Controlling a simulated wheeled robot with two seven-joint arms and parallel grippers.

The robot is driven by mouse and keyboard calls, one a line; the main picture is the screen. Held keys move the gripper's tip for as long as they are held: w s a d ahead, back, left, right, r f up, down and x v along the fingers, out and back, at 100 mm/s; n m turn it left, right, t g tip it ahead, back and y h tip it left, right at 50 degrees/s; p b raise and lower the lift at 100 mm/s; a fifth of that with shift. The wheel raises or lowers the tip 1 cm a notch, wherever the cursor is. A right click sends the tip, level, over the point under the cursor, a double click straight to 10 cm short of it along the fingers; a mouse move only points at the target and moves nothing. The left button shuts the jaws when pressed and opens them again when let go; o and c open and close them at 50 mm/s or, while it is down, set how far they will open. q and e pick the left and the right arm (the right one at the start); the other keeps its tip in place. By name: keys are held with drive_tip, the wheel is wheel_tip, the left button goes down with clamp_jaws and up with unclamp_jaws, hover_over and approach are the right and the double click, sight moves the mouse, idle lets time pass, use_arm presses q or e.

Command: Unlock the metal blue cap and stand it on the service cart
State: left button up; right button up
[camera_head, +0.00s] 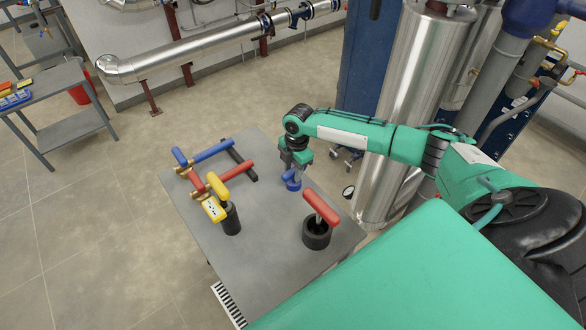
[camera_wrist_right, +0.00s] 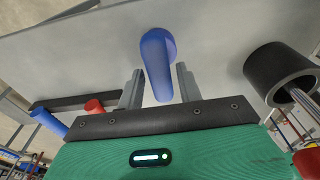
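A metal blue cap (camera_head: 291,182) stands on the grey cart top (camera_head: 262,270), near its far right side. My right gripper (camera_head: 296,168) points down right above it. In the right wrist view the blue cap (camera_wrist_right: 158,65) rises between the two grey fingers of my right gripper (camera_wrist_right: 160,85). The fingers are apart, with a narrow gap showing on each side, so the gripper is open around the cap. The lower part of the cap is partly hidden in the head view. My left gripper is not in view.
Left of the cap lie red and blue handled bars (camera_head: 205,183) and a yellow-handled black tool (camera_head: 231,218) with a yellow tag. A red-handled black cup (camera_head: 316,236) stands in front of it. A steel column (camera_head: 400,120) rises behind right. The front left of the top is clear.

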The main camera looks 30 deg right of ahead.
drive_tip(key=shift+o, duration=0.9)
drive_tip(key=shift+r, duration=0.15)
wheel_tip(320, 180, up, 13)
drive_tip(key=d+b, duration=0.1)
drive_tip(key=b, duration=0.2)
drive_tip(key=shift+d+r, duration=0.2)
drive_tip(key=shift+d, duration=0.1)
